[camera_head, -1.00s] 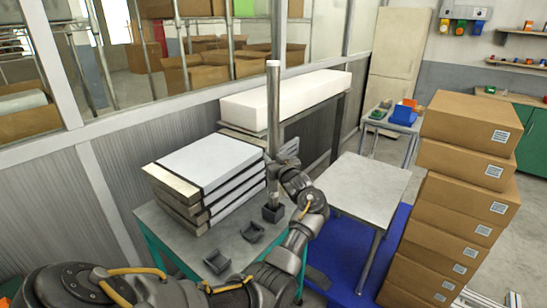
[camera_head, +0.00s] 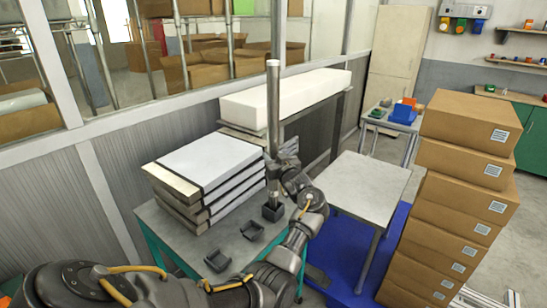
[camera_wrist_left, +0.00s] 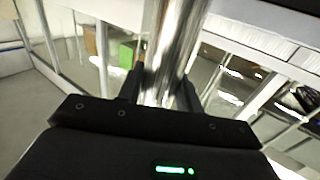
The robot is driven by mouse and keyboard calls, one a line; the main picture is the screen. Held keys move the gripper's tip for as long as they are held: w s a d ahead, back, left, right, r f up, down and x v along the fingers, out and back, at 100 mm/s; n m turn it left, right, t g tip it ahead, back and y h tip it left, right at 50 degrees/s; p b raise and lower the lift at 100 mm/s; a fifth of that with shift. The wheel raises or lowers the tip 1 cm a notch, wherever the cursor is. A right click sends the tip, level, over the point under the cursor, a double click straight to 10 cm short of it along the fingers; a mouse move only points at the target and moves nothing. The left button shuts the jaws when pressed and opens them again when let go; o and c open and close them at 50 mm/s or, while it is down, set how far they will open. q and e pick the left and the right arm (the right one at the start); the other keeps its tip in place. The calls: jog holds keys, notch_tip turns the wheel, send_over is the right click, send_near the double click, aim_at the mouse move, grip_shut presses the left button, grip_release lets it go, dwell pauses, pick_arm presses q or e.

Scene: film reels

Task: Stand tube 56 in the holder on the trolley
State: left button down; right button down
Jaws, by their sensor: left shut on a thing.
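A tall grey metal tube (camera_head: 273,110), no number readable on it, stands close to upright over the trolley. My left gripper (camera_head: 274,168) is shut on it around its lower half. The left wrist view shows the shiny tube (camera_wrist_left: 172,50) between the two dark fingers (camera_wrist_left: 162,88). The dark square holder (camera_head: 272,212) is on the grey trolley top (camera_head: 185,240), directly below the tube. The tube's lower end appears to meet the holder; I cannot tell how deep it sits. My right gripper is not in view.
Two dark cradles (camera_head: 219,260) (camera_head: 252,231) lie on the trolley in front of the holder. A stack of flat cases (camera_head: 205,180) stands close left of the tube. A bare grey table (camera_head: 365,185) and stacked cartons (camera_head: 450,200) are to the right.

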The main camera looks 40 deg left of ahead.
pick_arm(q)
jog(key=shift+f+b, duration=0.35)
jog(key=shift+f, duration=0.15)
jog(key=c, duration=1.2)
grip_release()
jog(key=shift+s+d+f, duration=0.1)
jog(key=shift+p+v, duration=0.7)
jog(key=shift+v, duration=0.05)
jog(key=p+v, duration=0.4)
jog(key=v, duration=0.5)
jog(key=shift+d+p, duration=0.15)
jog(key=shift+p, duration=0.15)
jog(key=shift+s, duration=0.1)
